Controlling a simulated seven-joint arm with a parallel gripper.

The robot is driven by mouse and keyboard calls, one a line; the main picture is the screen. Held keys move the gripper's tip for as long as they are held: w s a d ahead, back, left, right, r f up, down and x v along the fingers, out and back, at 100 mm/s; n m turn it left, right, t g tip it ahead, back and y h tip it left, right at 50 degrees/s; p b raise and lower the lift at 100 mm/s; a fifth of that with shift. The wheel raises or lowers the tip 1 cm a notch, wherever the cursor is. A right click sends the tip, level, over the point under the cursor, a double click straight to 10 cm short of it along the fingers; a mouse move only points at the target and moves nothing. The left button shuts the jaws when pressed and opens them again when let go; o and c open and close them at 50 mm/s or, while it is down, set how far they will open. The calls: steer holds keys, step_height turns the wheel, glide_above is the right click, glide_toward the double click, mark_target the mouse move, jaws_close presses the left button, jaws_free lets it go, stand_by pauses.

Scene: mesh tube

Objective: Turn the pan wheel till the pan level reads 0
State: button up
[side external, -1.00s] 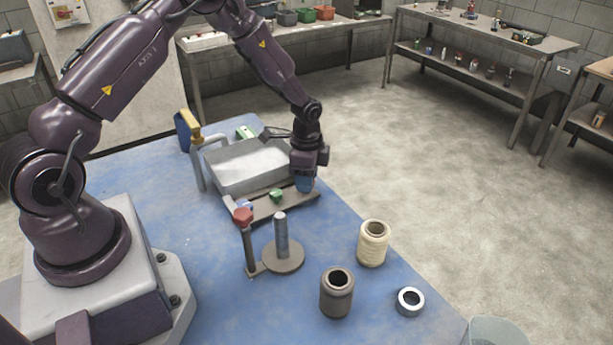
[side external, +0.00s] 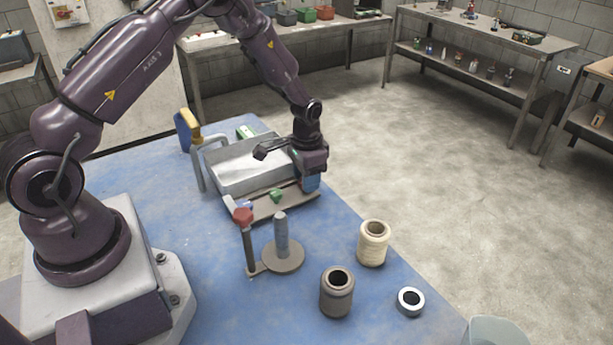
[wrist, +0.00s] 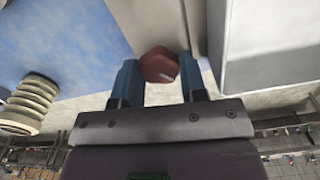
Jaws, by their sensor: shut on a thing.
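A grey metal pan (side external: 240,172) sits on a flat base (side external: 285,208) at the back of the blue table. The base's front edge carries a blue knob (side external: 245,205) and a green knob (side external: 277,195). My gripper (side external: 310,184) points down over the right end of the base. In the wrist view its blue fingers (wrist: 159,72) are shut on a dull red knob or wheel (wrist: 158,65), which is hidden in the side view. The pan wall also shows in the wrist view (wrist: 275,45). I cannot make out a level reading.
A bent pipe (side external: 199,165) rises left of the pan.

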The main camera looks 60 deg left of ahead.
steer(key=shift+r+n, duration=0.1)
steer(key=shift+n, duration=1.9)
steer(key=o, duration=0.7)
steer(key=shift+c, duration=0.2)
step_height(320, 180, up, 13)
